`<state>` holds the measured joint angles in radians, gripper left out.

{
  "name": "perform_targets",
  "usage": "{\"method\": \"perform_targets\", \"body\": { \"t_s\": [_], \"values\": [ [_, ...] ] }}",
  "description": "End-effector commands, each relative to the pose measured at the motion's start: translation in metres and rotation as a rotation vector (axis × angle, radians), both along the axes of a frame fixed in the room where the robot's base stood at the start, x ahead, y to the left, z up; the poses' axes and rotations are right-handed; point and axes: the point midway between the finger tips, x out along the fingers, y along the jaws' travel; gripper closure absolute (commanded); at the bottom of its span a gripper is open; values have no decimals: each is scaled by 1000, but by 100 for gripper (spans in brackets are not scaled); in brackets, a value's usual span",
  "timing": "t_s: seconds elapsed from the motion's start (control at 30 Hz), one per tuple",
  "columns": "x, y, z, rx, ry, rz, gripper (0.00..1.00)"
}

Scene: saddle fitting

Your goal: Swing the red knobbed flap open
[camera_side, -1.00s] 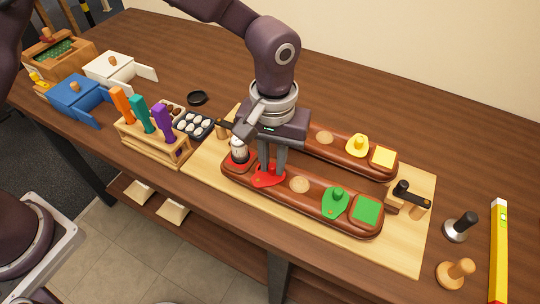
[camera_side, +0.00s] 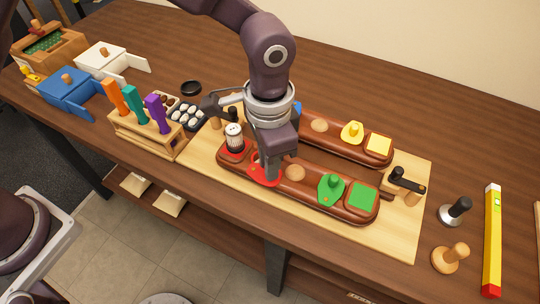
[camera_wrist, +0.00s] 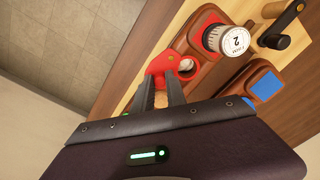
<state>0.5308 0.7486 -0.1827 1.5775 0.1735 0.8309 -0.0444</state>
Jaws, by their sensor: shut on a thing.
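The red flap (camera_side: 258,181) lies on the near brown saddle-shaped block (camera_side: 309,196), towards its left end. My gripper (camera_side: 269,178) points down at the flap, shut on its red knob. The fingers and wrist hide the knob in the side view. In the wrist view, the red flap (camera_wrist: 160,66) sticks out ahead of my two fingers (camera_wrist: 161,92), over the block's edge. A small round spot (camera_wrist: 187,67) shows beside the flap on the block; I cannot tell how much of the opening is uncovered.
A white numbered dial (camera_side: 234,138) stands close to the left of my gripper. A green knobbed flap (camera_side: 331,188) and green square (camera_side: 362,195) are on the same block. A second block with a yellow knobbed flap (camera_side: 352,132) lies behind. A black-handled clamp (camera_side: 402,183) is at right.

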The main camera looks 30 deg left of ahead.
Motion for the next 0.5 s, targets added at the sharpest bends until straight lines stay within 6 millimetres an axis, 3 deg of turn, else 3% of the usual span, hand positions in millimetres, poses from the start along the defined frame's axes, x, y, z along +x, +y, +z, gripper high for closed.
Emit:
{"method": "perform_targets", "body": {
  "t_s": [0.5],
  "values": [
    [-10,0,0,-1,-1,-284,100]
  ]
}}
